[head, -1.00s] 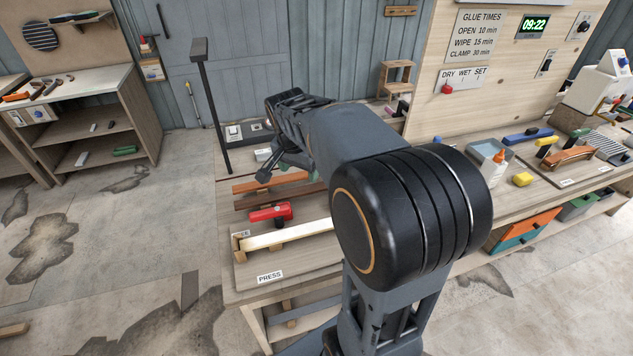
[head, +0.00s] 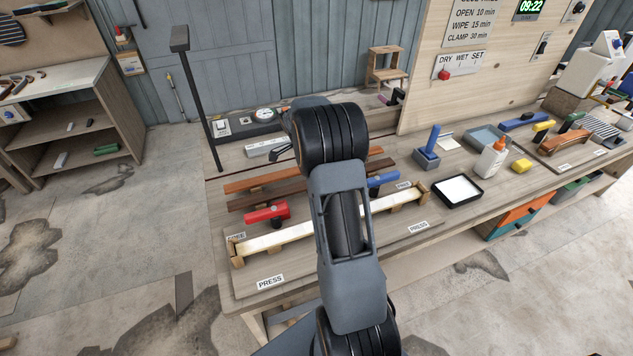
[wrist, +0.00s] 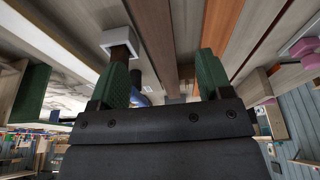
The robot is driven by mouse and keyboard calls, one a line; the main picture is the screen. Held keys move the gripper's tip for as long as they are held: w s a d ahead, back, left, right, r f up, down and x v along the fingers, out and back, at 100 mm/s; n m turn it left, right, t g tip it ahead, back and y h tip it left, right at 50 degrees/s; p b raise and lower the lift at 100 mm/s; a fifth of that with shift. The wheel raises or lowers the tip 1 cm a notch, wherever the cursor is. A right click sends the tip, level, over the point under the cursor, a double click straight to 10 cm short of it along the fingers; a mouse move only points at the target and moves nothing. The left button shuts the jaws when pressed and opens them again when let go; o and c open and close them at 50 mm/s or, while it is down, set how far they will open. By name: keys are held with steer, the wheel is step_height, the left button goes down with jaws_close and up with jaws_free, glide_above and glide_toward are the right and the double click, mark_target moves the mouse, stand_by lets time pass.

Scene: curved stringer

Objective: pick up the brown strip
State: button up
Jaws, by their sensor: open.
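The brown strip (head: 255,201) lies lengthwise on the bench, in front of a parallel orange-brown strip (head: 245,184). My arm hides its middle in the head view. My gripper is hidden behind my arm in the head view. In the wrist view my gripper (wrist: 163,80) shows two green fingers set wide apart, with nothing held between them. Several long strips and boards run past the fingers there, brown, grey and orange. I cannot tell how far the fingertips are from the brown strip.
A red clamp (head: 266,213) and a blue one (head: 382,179) stand by the pale strip (head: 290,236) in front. A black tray (head: 458,191), a glue bottle (head: 491,158) and a blue-handled tool (head: 428,148) are to the right. A dark post (head: 198,95) rises at the bench's left end.

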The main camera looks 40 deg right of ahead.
steer(key=shift+a+p+x, duration=0.15)
steer(key=shift+p+x, duration=0.3)
steer(key=shift+x, duration=1.1)
steer(key=shift+a+p+x, duration=0.2)
steer(key=shift+p+x, duration=0.2)
steer(key=shift+x, duration=1.15)
steer(key=shift+s, duration=0.1)
steer(key=c, duration=1.1)
